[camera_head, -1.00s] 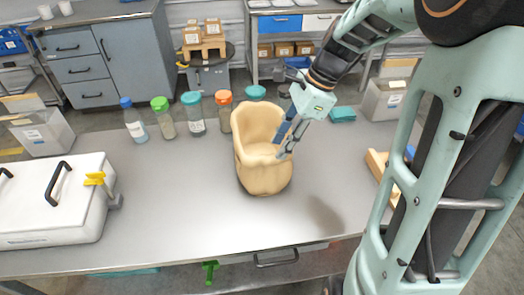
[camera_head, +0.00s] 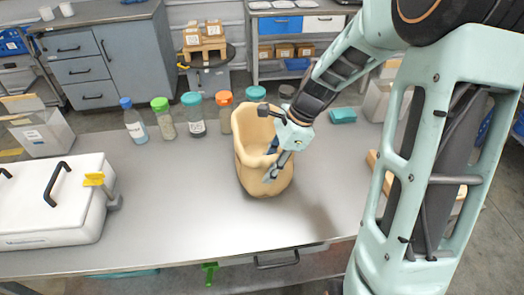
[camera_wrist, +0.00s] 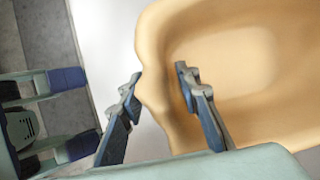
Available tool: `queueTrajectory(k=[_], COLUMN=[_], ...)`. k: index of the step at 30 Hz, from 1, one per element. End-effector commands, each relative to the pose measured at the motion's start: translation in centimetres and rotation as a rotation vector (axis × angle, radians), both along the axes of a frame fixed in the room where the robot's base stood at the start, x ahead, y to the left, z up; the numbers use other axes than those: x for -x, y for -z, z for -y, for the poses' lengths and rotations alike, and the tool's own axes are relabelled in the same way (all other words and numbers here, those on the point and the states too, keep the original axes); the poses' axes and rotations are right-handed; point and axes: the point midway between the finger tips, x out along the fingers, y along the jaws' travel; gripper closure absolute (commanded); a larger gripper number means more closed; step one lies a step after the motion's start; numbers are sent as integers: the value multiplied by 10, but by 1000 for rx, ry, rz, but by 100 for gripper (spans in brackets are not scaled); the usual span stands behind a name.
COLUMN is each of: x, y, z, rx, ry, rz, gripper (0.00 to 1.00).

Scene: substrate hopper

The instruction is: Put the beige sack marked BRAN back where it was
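The beige sack (camera_head: 262,182) stands upright on the grey table, open at the top with a high back wall. No BRAN marking shows from here. In the wrist view the sack's hollow inside (camera_wrist: 240,60) fills the right side. My gripper (camera_head: 271,166) is at the sack's right front rim, pointing down. In the wrist view my gripper (camera_wrist: 158,80) is open, with one finger outside the sack wall and the other over the inside. The rim lies between the fingers. I cannot tell whether either finger touches it.
A white lidded box (camera_head: 50,205) with black handles and a yellow-topped clamp (camera_head: 94,180) stands at the left. Several capped bottles (camera_head: 194,115) line the back edge. A teal block (camera_head: 342,115) lies at the back right. The table's front middle (camera_head: 190,225) is clear.

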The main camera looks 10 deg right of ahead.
Motion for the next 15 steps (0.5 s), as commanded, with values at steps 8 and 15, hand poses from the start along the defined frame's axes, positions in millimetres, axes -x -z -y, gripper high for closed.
queueTrajectory(k=[8,15], x=[0,0], y=[1,4], z=[0,0], rx=[0,0], ry=[0,0], rz=[0,0], gripper=[70,70])
